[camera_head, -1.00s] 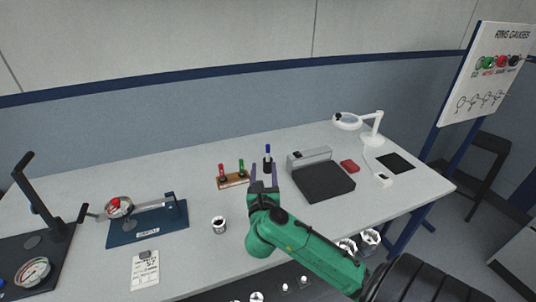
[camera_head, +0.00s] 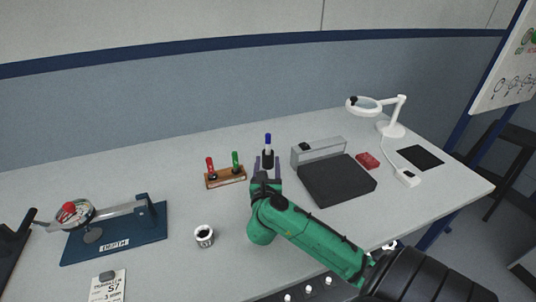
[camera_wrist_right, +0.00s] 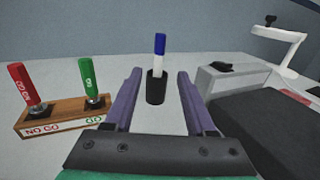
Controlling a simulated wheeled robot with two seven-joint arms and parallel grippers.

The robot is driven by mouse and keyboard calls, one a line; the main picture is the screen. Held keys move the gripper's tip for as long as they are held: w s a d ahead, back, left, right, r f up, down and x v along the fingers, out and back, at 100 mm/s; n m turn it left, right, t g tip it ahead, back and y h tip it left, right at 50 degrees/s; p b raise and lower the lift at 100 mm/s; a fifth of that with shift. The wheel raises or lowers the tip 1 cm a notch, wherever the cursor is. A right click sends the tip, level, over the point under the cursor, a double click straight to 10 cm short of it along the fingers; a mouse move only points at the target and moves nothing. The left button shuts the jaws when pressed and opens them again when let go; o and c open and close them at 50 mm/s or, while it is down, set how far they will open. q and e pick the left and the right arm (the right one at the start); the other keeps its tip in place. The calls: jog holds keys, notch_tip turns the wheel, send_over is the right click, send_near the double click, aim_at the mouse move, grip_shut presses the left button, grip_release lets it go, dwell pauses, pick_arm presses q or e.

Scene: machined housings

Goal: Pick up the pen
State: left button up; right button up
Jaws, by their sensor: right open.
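The pen (camera_head: 268,141) has a blue cap and a white body and stands upright in a small black holder (camera_head: 267,159) on the table. In the right wrist view the pen (camera_wrist_right: 159,54) rises from the black holder (camera_wrist_right: 156,88), and its lower end is hidden inside. My right gripper (camera_head: 267,165) is open and empty. Its two purple fingers (camera_wrist_right: 157,86) point toward the holder, which shows between them in the wrist view. Whether the fingertips reach around the holder or stop short of it, I cannot tell. My left gripper is not in view.
Left of the pen is a wooden block (camera_head: 226,179) with red and green gauges. Right is a grey and black instrument (camera_head: 337,181). A metal ring (camera_head: 204,236), a depth gauge stand (camera_head: 115,235) and a white magnifier lamp (camera_head: 392,128) also stand on the table.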

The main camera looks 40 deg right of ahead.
aim_at(268, 137)
jog(key=x, duration=0.4)
jog(key=p+x, duration=0.1)
jog(key=x, duration=0.7)
jog(key=shift+w+d+r+p, duration=0.2)
jog(key=shift+w+r+p, duration=0.15)
jog(key=shift+r+p, duration=0.05)
jog(key=shift+w+d+f, duration=0.1)
jog(key=shift+w, duration=0.05)
grip_shut()
